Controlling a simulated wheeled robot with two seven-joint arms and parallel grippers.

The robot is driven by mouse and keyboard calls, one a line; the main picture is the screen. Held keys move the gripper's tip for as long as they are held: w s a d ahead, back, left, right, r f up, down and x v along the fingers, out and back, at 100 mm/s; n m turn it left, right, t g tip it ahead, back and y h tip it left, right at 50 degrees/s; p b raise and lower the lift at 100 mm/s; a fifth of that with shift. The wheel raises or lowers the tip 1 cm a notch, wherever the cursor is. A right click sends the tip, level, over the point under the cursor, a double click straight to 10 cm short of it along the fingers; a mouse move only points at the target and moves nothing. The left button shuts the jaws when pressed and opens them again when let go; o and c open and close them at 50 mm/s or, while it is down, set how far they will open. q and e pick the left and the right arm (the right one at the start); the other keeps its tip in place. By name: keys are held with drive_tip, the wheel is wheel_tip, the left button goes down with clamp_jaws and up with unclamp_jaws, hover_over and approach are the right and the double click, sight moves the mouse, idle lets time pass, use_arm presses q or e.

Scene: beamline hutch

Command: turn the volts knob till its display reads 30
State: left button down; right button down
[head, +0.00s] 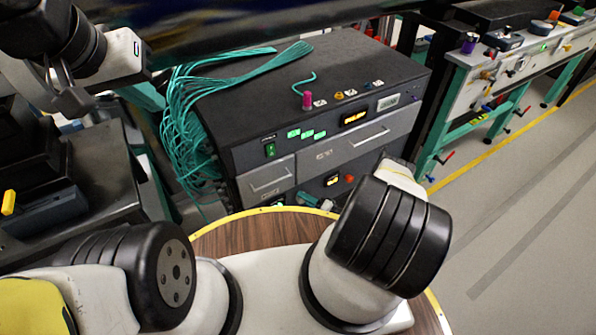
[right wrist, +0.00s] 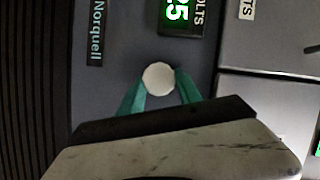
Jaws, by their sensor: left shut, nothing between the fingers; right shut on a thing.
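The volts display (right wrist: 180,12) is at the top of the right wrist view, turned on its side, and reads 25 in green. Below it is a round pale knob (right wrist: 158,78). The teal fingers of my right gripper (right wrist: 159,90) are shut on the knob, one on each side. In the head view my right gripper (head: 316,201) is low at the front of the dark grey cabinet (head: 340,158), partly hidden by my arm. A small green display (head: 278,204) shows beside it. My left gripper (head: 158,73) is at the upper left, shut and empty, its fingers hard to separate from the teal cables.
Teal cables (head: 178,135) hang down the cabinet's left side. The cabinet front also has a green switch (head: 270,150), an amber display (head: 355,117) and drawer handles. A bench with teal legs (head: 450,125) stands at the right. The floor there is clear.

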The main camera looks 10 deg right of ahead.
drive_tip(key=shift+f+m, duration=0.1)
drive_tip(key=shift+m, duration=0.5)
drive_tip(key=shift+d+t, duration=0.1)
drive_tip(key=shift+t, duration=0.2)
drive_tip(key=c, duration=0.8)
unclamp_jaws()
drive_tip(key=shift+c, duration=0.2)
drive_tip(key=v, duration=0.7)
drive_tip(key=shift+s+d, duration=0.2)
drive_tip(key=shift+d, duration=0.1)
